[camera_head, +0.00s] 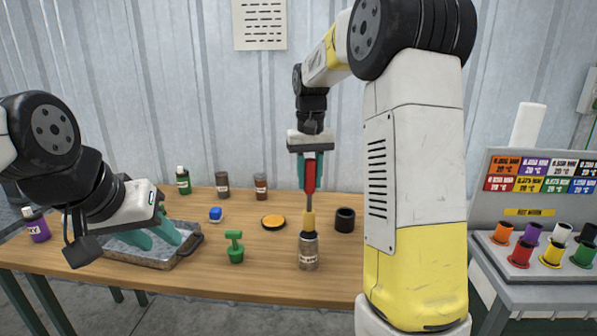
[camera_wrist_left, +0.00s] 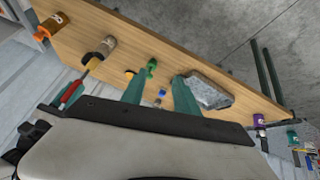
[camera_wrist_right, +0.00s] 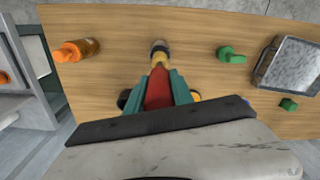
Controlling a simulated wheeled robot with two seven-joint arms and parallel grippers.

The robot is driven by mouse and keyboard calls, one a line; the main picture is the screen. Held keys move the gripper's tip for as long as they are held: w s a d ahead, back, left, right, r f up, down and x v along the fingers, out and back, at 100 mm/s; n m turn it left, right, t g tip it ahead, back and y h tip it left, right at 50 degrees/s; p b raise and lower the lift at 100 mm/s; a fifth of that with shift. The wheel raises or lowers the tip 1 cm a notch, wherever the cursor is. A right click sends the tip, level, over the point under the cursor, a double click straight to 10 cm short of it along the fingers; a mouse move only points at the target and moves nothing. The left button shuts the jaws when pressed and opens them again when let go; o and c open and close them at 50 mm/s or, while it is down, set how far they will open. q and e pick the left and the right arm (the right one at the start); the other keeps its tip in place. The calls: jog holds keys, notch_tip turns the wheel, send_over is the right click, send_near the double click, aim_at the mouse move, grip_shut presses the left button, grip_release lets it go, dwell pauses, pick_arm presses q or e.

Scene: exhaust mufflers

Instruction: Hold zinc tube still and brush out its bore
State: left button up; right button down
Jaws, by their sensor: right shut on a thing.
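A grey-brown metallic tube with a label (camera_head: 308,253) stands upright on the table; I take it as the zinc tube. It also shows in the left wrist view (camera_wrist_left: 108,45) and right wrist view (camera_wrist_right: 160,47). My right gripper (camera_head: 312,172) is shut on the red handle of a brush (camera_head: 310,180), which hangs upright above the tube. The brush's yellow lower part (camera_head: 308,222) is at the tube's mouth; I cannot tell whether its tip is inside. My left gripper (camera_head: 155,238) is open and empty over the tray at the left, well away from the tube.
A metal tray (camera_head: 150,258) lies at the table's left. A green handled object (camera_head: 235,247), a blue block (camera_head: 215,214), an orange disc (camera_head: 273,222) and a black ring (camera_head: 345,219) lie around the tube. Several bottles stand at the back.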

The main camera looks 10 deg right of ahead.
dwell(0.4)
pick_arm(q)
jog(key=o, duration=0.4)
jog(key=shift+o, duration=1.4)
jog(key=shift+w+d, duration=0.15)
jog(key=w+d+f+n+g+h, duration=0.3)
jog(key=w+d+f+n+g, duration=0.1)
jog(key=w+d, duration=0.3)
jog(key=n+g+h, duration=0.2)
jog(key=n+h, duration=0.5)
jog(key=n, duration=0.7)
send_near(305, 254)
jog(key=shift+w+d+f, duration=0.15)
jog(key=shift+w+f, duration=0.75)
jog(key=shift+w, duration=0.25)
jog(key=shift+w+d+f+n, duration=0.1)
jog(key=shift+d+f+n, duration=0.2)
jog(key=shift+x, duration=4.75)
